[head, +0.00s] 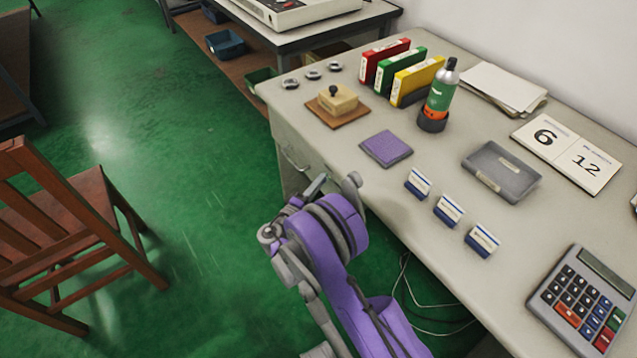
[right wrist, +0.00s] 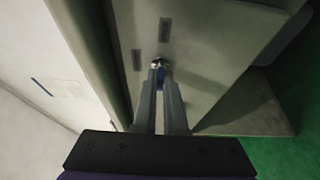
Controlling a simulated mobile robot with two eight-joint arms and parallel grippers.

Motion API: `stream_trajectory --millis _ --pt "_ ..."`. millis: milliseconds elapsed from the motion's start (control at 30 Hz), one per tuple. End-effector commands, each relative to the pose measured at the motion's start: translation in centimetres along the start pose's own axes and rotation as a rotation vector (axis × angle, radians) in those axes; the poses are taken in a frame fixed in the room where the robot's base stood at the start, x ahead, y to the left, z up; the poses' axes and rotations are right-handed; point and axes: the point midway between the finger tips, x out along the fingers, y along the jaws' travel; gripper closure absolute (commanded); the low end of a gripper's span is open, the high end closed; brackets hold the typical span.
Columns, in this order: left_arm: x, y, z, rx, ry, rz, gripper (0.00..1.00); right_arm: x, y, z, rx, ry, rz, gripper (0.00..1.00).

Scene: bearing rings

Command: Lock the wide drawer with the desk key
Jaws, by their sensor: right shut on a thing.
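My right gripper (right wrist: 160,80) is shut on a small key (right wrist: 160,72), which shows a blue part between the fingertips. The key's far end is at a small round metal lock (right wrist: 158,62) on a grey furniture front (right wrist: 205,55). I cannot tell how deep the key sits or how far it is turned. In the head view my right gripper (head: 322,187) is at the desk's front, below the top's edge; the key is hidden there. I cannot make out which front is the wide drawer. My left gripper is not in view.
The desk top (head: 400,215) holds a stamp on a brown pad (head: 338,115), a purple pad (head: 386,149), a grey case (head: 501,171), a bottle (head: 441,90), binders and a calculator (head: 585,300). A wooden chair (head: 75,225) stands left on the green floor.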

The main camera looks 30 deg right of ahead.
Motion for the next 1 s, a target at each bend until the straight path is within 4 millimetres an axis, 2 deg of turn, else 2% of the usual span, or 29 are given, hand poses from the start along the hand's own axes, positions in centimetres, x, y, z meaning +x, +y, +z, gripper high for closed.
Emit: stream_trajectory --millis 267,467,1000 --pt "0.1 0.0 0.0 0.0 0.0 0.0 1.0 0.0 0.0 0.0 -0.019 0.0 -0.008 1.0" --pt "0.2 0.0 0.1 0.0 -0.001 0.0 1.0 0.0 0.1 0.0 -0.098 0.001 -0.041 1.0" --pt "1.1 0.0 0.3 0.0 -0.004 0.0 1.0 0.0 0.3 -0.1 -0.539 0.001 -0.225 1.0"
